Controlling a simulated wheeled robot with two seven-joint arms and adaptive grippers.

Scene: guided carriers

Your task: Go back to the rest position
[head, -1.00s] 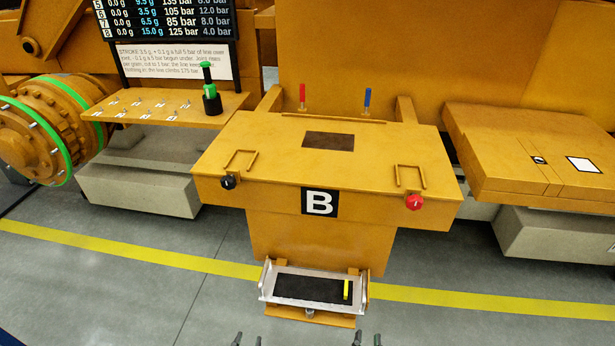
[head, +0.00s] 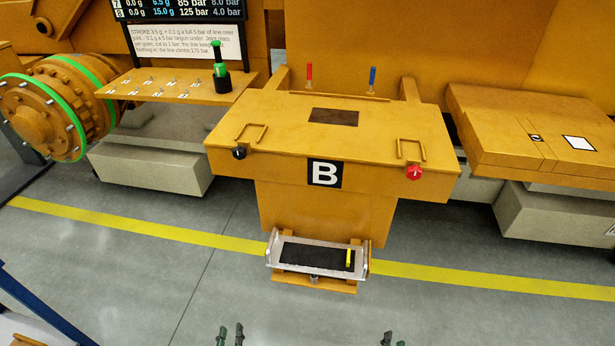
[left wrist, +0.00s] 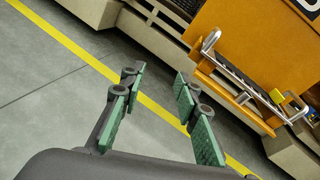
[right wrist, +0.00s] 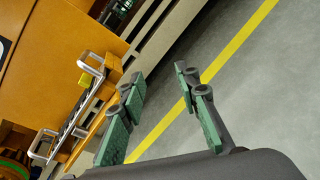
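My left gripper (head: 230,337) shows only its fingertips at the bottom edge of the head view. In the left wrist view its green-padded fingers (left wrist: 155,108) stand apart with nothing between them. My right gripper (head: 392,341) also shows only its fingertips at the bottom edge, further right. In the right wrist view its fingers (right wrist: 163,112) are spread and empty. Both grippers are in front of the orange carrier marked B (head: 324,173), apart from it, above the grey floor.
A metal tray (head: 273,253) with a dark mat and a yellow piece (head: 348,258) sits low on the carrier's front. A green-topped black tool (head: 221,72) stands on the left shelf (head: 130,86). A blue frame (head: 35,305) stands at lower left. Floor between is clear.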

